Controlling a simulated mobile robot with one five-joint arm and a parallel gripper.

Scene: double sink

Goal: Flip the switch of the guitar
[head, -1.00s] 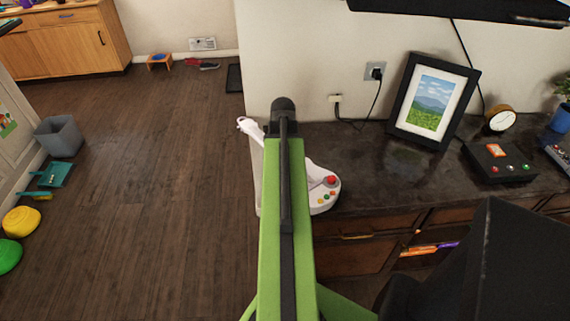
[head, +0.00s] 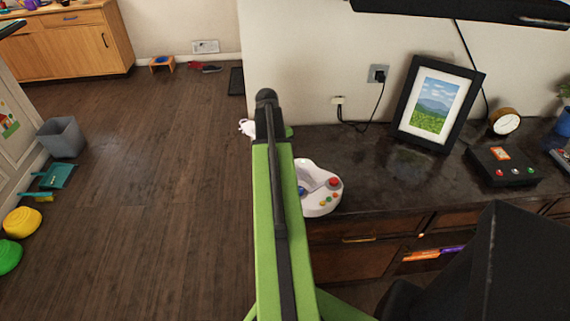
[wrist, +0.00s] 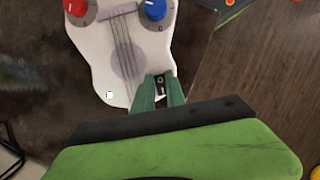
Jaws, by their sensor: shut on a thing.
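The white toy guitar (head: 322,197) lies on the left end of the dark counter, partly hidden by my arm in the head view. Its pale headstock (head: 246,127) shows left of the arm. In the wrist view the guitar body (wrist: 97,48) has a red knob, a blue knob and dark strings. A small black switch (wrist: 159,80) with white marks sits near the body's edge. My gripper (wrist: 160,88) has its green fingers on either side of the switch, shut on it. The fingers hide part of the switch, so its position is unclear.
A black picture frame (head: 437,105), a small round clock (head: 505,122) and a black box with buttons (head: 502,167) stand farther right on the counter. A cable runs from the wall outlet (head: 378,74). Open wooden floor (head: 150,200) lies left of the counter.

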